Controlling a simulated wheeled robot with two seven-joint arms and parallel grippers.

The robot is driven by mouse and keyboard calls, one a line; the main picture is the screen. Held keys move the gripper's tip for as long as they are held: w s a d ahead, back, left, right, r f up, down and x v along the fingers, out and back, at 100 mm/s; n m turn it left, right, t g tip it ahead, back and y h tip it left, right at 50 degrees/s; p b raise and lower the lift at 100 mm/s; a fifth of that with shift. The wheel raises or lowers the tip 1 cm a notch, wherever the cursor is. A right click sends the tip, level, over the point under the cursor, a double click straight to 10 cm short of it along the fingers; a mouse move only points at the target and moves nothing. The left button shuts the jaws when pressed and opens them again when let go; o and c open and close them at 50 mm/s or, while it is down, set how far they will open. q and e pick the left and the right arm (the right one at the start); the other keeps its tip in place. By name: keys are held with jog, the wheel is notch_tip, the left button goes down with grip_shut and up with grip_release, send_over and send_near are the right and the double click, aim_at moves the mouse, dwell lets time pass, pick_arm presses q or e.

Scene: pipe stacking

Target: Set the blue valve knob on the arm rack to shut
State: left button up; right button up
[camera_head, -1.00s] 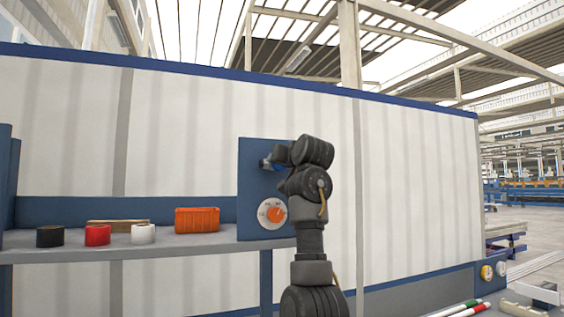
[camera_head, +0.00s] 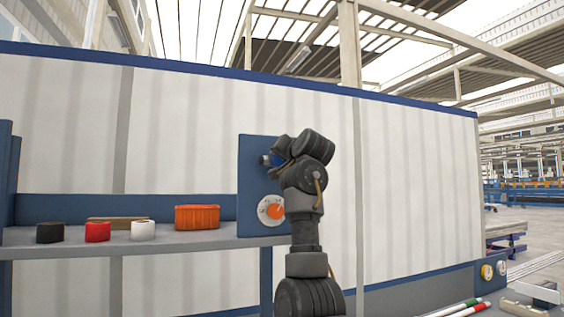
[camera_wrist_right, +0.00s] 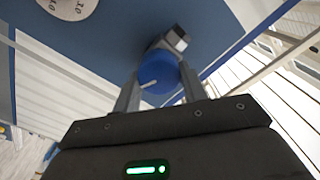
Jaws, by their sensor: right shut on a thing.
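The blue valve knob (camera_wrist_right: 158,74) sits on a blue panel and carries a pale line across its face. In the right wrist view it is between the two fingers of my right gripper (camera_wrist_right: 160,88), which is shut on it. In the head view the knob (camera_head: 278,160) is mostly hidden by my right gripper (camera_head: 274,162), which comes in from the right at the upper part of the blue panel (camera_head: 250,185). A small grey metal block (camera_wrist_right: 177,40) is just beyond the knob. My left gripper is not in view.
An orange dial on a white disc (camera_head: 273,211) is below the knob on the same panel. A grey shelf (camera_head: 190,239) to the left holds a black roll (camera_head: 50,232), a red roll (camera_head: 97,231), a white roll (camera_head: 143,230) and an orange bin (camera_head: 197,217).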

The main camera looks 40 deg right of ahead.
jog(key=shift+f+m+b, duration=0.15)
jog(key=shift+m+b, duration=0.35)
jog(key=shift+m, duration=2.8)
jog(key=shift+f+m+b, duration=0.15)
jog(key=shift+m+b, duration=0.3)
jog(key=shift+m, duration=2.85)
jog(key=o, duration=1)
jog(key=shift+d, duration=0.1)
jog(key=shift+c, duration=0.2)
jog(key=shift+s, duration=0.1)
